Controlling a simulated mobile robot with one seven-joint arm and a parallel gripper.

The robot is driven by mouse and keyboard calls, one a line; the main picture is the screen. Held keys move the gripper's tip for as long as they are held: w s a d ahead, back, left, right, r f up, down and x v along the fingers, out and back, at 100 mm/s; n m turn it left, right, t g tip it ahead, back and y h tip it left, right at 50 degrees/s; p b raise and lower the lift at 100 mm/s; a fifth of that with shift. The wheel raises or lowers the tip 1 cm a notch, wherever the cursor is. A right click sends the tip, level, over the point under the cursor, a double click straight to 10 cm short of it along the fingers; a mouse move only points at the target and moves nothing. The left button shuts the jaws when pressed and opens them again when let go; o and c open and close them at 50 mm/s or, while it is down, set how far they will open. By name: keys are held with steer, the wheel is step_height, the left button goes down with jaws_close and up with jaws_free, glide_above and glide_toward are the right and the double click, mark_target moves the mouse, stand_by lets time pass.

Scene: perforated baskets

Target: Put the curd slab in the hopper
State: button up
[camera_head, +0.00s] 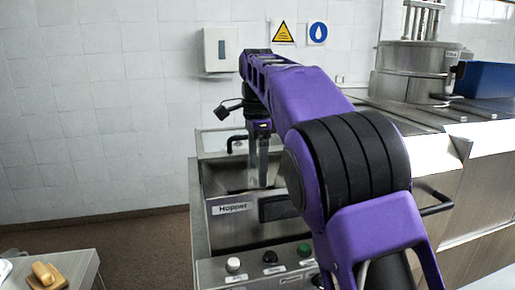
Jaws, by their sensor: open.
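A steel hopper (222,228), labelled "Hopper" on its front, stands in the middle of the view. My gripper (262,182) points down over its open top, with the fingers apart and nothing seen between them. The hopper's inside is only partly visible, and I cannot make out a slab in it. Tan, block-like pieces (45,273) lie on a grey surface at the lower left; I cannot tell whether one is the curd slab.
A control panel (255,265) with several buttons is in front of the hopper. A steel counter (455,125) on the right carries a round vat (410,72) and a blue basket (487,79). My purple arm hides part of the middle. The floor left of the hopper is clear.

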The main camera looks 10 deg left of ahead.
steer(key=shift+r, duration=2.7)
